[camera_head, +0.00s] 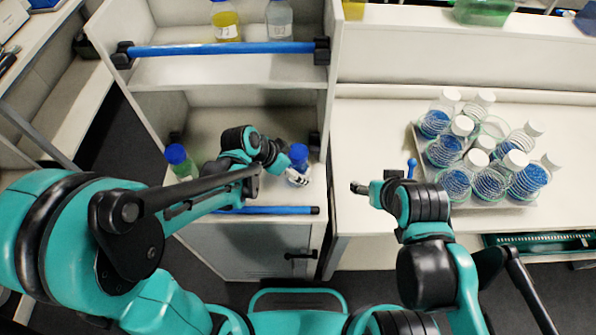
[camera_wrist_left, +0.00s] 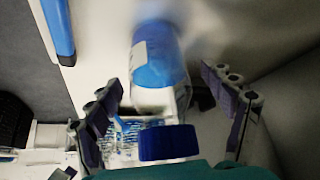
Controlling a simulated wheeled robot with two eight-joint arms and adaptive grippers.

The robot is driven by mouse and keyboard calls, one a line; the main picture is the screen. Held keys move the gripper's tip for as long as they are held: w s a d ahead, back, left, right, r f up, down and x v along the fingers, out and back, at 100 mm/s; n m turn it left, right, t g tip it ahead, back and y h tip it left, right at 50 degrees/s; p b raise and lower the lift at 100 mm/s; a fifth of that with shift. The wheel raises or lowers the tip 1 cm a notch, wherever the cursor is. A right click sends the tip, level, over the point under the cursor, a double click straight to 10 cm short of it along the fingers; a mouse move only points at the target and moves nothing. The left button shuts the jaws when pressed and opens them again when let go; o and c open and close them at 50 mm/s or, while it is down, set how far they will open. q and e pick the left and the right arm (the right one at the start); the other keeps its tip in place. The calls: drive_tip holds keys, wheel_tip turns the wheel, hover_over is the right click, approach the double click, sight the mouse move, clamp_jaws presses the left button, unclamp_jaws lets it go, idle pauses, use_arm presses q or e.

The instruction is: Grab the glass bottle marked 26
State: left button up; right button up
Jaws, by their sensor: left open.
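A bottle with a blue cap (camera_head: 298,153) and a pale label stands on the lower shelf; its number is too small to read. My left gripper (camera_head: 280,165) is close beside it. In the left wrist view the fingers of the left gripper (camera_wrist_left: 168,110) are spread apart, with a blue cap (camera_wrist_left: 168,142) showing between them. A blurred blue shape with a white patch lies beyond the cap; whether the fingers touch anything is unclear. My right gripper (camera_head: 362,188) is over the right-hand table, its fingers too small to judge.
Another blue-capped bottle (camera_head: 178,158) stands left on the same shelf. A yellow bottle (camera_head: 225,20) and a clear one (camera_head: 279,20) stand above, behind a blue rail (camera_head: 220,49). A tray holds several white-capped flasks (camera_head: 457,180). A second blue rail (camera_head: 275,210) runs along the lower shelf's front.

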use_arm(q)
drive_tip(key=shift+x, duration=0.85)
drive_tip(key=c, duration=1.6)
